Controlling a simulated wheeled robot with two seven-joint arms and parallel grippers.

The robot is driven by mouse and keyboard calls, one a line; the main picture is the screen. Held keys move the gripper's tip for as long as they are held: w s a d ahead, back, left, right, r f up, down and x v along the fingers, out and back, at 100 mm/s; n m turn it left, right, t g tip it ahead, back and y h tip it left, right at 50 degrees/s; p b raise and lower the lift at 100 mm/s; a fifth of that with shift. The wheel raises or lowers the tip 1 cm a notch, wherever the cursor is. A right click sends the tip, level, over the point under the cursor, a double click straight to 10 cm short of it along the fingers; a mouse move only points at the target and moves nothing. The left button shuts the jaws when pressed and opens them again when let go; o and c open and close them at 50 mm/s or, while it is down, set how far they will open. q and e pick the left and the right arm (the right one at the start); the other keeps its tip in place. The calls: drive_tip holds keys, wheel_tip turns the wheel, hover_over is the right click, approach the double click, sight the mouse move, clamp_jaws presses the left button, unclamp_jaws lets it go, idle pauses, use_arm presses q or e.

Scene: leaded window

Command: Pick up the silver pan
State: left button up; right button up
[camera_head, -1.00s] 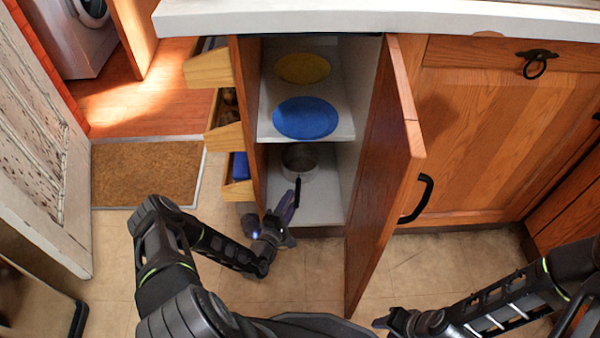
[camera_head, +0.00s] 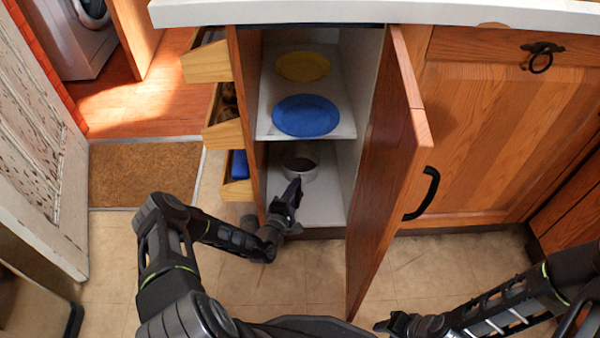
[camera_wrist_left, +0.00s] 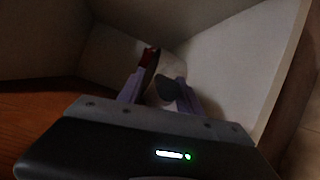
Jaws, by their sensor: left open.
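The silver pan (camera_head: 307,173) sits on the lower shelf of the open cabinet, below the blue plate. Its dark handle, which points toward me, is now mostly hidden by my left gripper. My left gripper (camera_head: 291,191) is open at the front of that shelf, overlapping the near side of the pan in the head view. In the left wrist view its two fingers (camera_wrist_left: 157,92) reach into the dim cabinet, with a dark rounded shape between them that I cannot identify for certain. My right gripper (camera_head: 384,326) is low at the bottom, away from the pan, its jaws unclear.
A blue plate (camera_head: 305,115) and a yellow plate (camera_head: 302,67) lie on the upper shelf. The open cabinet door (camera_head: 385,190) stands just right of the opening. Pulled-out drawers (camera_head: 225,137) are on the left. The white countertop (camera_head: 380,14) is above.

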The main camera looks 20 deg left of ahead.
use_arm(q)
drive_tip(key=shift+c, duration=0.5)
clamp_jaws()
drive_tip(key=shift+r, duration=0.1)
idle(1.0)
